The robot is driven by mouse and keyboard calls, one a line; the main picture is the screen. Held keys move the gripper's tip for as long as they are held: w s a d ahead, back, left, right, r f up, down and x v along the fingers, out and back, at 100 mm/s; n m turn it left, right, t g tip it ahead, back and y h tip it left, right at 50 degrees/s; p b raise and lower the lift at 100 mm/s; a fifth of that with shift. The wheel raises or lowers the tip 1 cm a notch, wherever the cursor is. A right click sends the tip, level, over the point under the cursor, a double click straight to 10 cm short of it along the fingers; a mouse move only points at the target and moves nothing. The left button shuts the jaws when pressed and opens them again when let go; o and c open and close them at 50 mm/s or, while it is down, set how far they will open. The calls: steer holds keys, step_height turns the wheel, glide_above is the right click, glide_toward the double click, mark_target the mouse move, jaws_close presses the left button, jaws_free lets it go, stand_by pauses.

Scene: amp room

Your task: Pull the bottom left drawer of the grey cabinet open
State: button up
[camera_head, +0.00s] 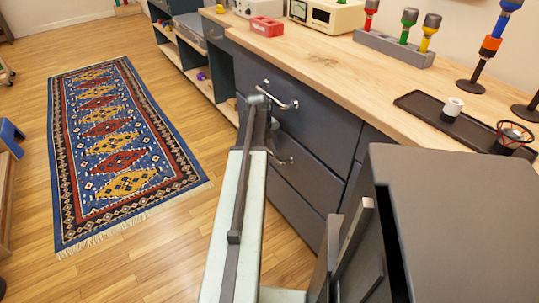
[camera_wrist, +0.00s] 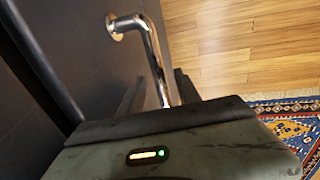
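The grey cabinet (camera_head: 345,125) stands under the wooden counter, with a stack of drawers facing left. The upper drawer has a chrome handle (camera_head: 280,98), and a second chrome handle (camera_head: 281,159) shows lower, partly behind my arm. The lowest visible drawer front (camera_head: 292,208) looks flush; its handle is hidden by my arm. In the wrist view my gripper (camera_wrist: 157,92) is open close to a dark front, its fingers on either side of a chrome handle (camera_wrist: 152,45). A gap shows left of the bar. I cannot tell which drawer this handle belongs to.
The wooden counter (camera_head: 330,75) holds a red block (camera_head: 266,27), screwdrivers in a rack (camera_head: 394,48) and a black tray (camera_head: 455,125). A patterned rug (camera_head: 118,145) lies left. The wooden floor (camera_head: 205,120) between rug and cabinet is clear.

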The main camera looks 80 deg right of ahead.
jaws_close()
stand_by(1.4)
